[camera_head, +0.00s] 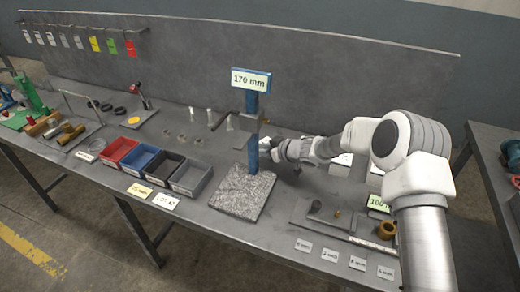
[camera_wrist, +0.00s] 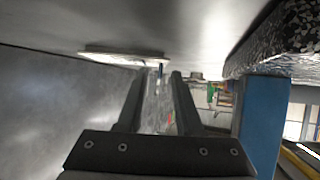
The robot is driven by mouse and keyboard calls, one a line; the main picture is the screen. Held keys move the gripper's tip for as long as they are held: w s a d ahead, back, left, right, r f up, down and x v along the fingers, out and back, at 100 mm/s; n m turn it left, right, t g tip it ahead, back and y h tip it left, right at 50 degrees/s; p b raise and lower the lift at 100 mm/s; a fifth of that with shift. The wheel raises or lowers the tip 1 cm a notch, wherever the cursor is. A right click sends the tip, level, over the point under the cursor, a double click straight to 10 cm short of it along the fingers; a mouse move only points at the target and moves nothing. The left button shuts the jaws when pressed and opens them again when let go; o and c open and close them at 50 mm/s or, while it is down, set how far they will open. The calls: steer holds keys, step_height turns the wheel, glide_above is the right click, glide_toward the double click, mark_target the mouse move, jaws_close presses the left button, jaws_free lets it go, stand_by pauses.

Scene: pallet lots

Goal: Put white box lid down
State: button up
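My gripper (camera_head: 274,152) is low over the table's rear middle, right beside the blue post of the height stand. In the wrist view, my gripper (camera_wrist: 160,76) shows two dark fingers with a gap between them and no lid clearly held there. A flat pale plate (camera_wrist: 112,57) lies on the grey surface past the fingertips in that view; I cannot tell whether it is the white box lid. In the head view, white pieces (camera_head: 342,162) show beneath my arm, partly hidden by it. I cannot tell whether one is a lid.
The blue post (camera_wrist: 262,125) stands close on the right in the wrist view, with its speckled stone base (camera_head: 240,203). Red, blue, black and grey bins (camera_head: 190,177) stand left. A grey plate (camera_head: 345,232) with small parts lies front right. Bare table lies between.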

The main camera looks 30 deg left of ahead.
steer(key=p+v, duration=0.1)
steer(key=v, duration=1.1)
steer(key=shift+r, duration=0.1)
